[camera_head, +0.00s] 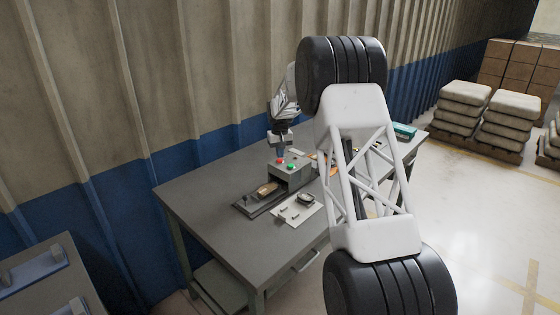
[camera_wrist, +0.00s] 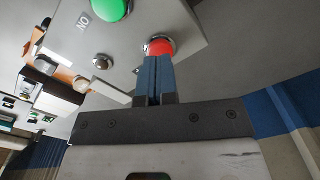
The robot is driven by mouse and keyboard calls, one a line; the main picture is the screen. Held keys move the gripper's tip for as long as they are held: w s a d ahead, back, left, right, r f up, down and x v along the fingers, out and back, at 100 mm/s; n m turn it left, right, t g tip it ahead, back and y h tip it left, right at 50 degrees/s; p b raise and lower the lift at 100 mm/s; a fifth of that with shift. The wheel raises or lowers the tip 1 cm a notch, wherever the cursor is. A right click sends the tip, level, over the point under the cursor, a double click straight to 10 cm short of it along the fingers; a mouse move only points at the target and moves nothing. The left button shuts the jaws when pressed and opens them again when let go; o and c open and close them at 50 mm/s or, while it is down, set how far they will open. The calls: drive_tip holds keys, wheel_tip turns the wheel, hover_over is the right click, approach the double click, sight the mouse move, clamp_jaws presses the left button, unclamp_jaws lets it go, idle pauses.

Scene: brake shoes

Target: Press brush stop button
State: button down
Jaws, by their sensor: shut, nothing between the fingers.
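A grey control box (camera_head: 291,176) stands on the table, with a red button (camera_head: 280,161) and a green button (camera_head: 292,167) on top. In the wrist view the red button (camera_wrist: 160,46) sits in a metal ring, and the green button (camera_wrist: 112,8) is beside it near an "ON" label. My gripper (camera_wrist: 157,62) is shut, with its blue fingertips at the red button, covering its lower part. I cannot tell whether they touch it. In the head view my gripper (camera_head: 281,156) points down above the red button, its tips at or very close to it.
A grey table (camera_head: 215,205) bears the box. A dark fixture with a brown part (camera_head: 267,190) and a white plate (camera_head: 292,214) lie in front of the box. A teal box (camera_head: 404,131) is at the table's right. The table's left side is clear.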

sight(280, 160)
drive_tip(key=shift+r, duration=2.6)
drive_tip(key=shift+s+r, duration=0.15)
drive_tip(key=shift+r, duration=0.05)
drive_tip(key=s+d+r+m, duration=0.1)
drive_tip(key=s+d+r, duration=0.4)
drive_tip(key=s, duration=0.6)
drive_tip(key=s+d+r+t, duration=0.1)
drive_tip(key=s+d+r, duration=0.1)
drive_tip(key=s+r, duration=0.8)
drive_tip(key=s+d+r+m, duration=0.1)
drive_tip(key=s+d+r, duration=0.3)
drive_tip(key=s, duration=0.9)
drive_tip(key=s+d+f, duration=0.1)
drive_tip(key=s+f, duration=0.1)
drive_tip(key=s, duration=1.1)
drive_tip(key=s+d+f+t, duration=0.1)
drive_tip(key=s+d+f, duration=0.1)
drive_tip(key=s, duration=1.1)
drive_tip(key=s+d+f+m, duration=0.1)
drive_tip(key=s+f, duration=0.1)
drive_tip(key=s, duration=1.1)
drive_tip(key=shift+s+d+f+t, duration=0.15)
drive_tip(key=shift+d+f+t, duration=0.05)
drive_tip(key=shift+d+t, duration=0.15)
